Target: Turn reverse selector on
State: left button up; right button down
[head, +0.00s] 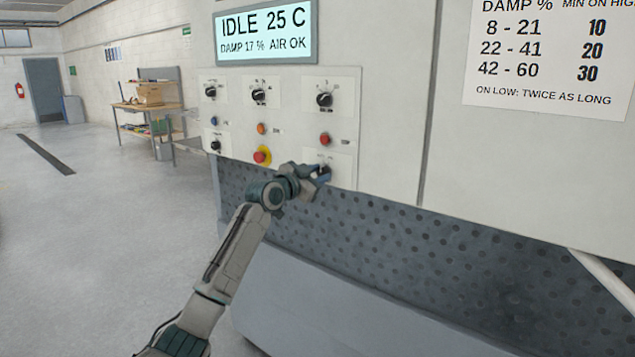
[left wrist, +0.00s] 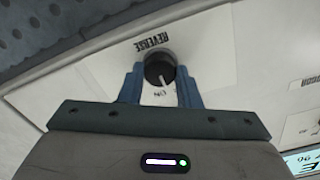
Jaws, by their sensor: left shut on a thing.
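The reverse selector (left wrist: 159,68) is a black round knob with a white pointer line, on a white plate lettered REVERSE in the left wrist view. The line points toward the lettering that reads like ON, at the plate edge nearest my gripper. My left gripper (left wrist: 158,88) has its two blue fingers on either side of the knob and is shut on it. In the head view my left gripper (head: 322,170) reaches the lowest right plate of the panel and mostly hides the knob. My right gripper is in neither view.
Other black knobs (head: 324,99), an orange button (head: 262,128) and a red button (head: 261,156) on a yellow ring sit on the same panel. The display (head: 265,35) reads IDLE 25 C, DAMP 17 %, AIR OK. Open floor lies to the left.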

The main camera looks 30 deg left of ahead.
pick_arm(q)
jog(key=shift+f+m+b, duration=0.15)
jog(key=shift+m+b, duration=0.4)
jog(key=shift+m, duration=0.55)
jog(key=shift+m+b, duration=0.35)
jog(key=shift+m, duration=0.65)
jog(key=o, duration=0.9)
jog(key=shift+c, duration=0.2)
jog(key=shift+o, duration=0.6)
